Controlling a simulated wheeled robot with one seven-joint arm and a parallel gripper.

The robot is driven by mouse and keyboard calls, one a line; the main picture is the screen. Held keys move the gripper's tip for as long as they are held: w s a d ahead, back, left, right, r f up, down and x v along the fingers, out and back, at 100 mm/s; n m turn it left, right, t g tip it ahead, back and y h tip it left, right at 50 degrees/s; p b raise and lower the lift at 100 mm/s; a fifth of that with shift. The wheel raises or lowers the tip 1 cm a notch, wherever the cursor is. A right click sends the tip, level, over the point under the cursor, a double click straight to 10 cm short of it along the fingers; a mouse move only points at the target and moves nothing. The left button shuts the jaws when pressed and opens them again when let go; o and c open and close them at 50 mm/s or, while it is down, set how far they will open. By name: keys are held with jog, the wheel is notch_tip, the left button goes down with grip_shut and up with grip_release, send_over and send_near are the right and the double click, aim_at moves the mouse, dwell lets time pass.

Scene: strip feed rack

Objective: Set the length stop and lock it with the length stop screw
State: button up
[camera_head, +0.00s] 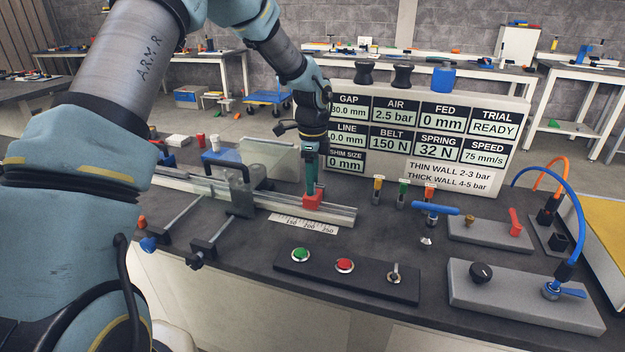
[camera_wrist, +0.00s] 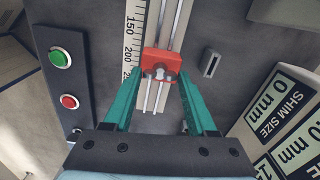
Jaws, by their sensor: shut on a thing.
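The red length stop (camera_head: 313,200) sits on the metal rail (camera_head: 338,213) near the rail's right end. In the wrist view, the length stop (camera_wrist: 162,61) lies between the tips of my teal fingers, with the rail's rods running through it. My gripper (camera_head: 311,190) points down from above and is shut on the stop; it also shows in the wrist view (camera_wrist: 162,78). Small round metal parts show on the stop's near face; I cannot tell which is the screw. A printed scale (camera_head: 303,223) lies alongside; the stop is beside its 200 to 250 stretch.
A button box (camera_head: 345,277) with green and red buttons stands in front of the rail. A display board (camera_head: 435,130) stands behind, reading LINE 0.0 mm and GAP 30.0 mm. Several coloured-top fittings (camera_head: 403,190) stand right of the rail. A clear bin (camera_head: 268,160) stands behind it.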

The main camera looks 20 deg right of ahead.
jog(key=o, duration=1.4)
jog(key=shift+c, duration=0.2)
notch_tip(320, 180, up, 11)
jog(key=b, duration=0.3)
jog(key=shift+f, duration=0.1)
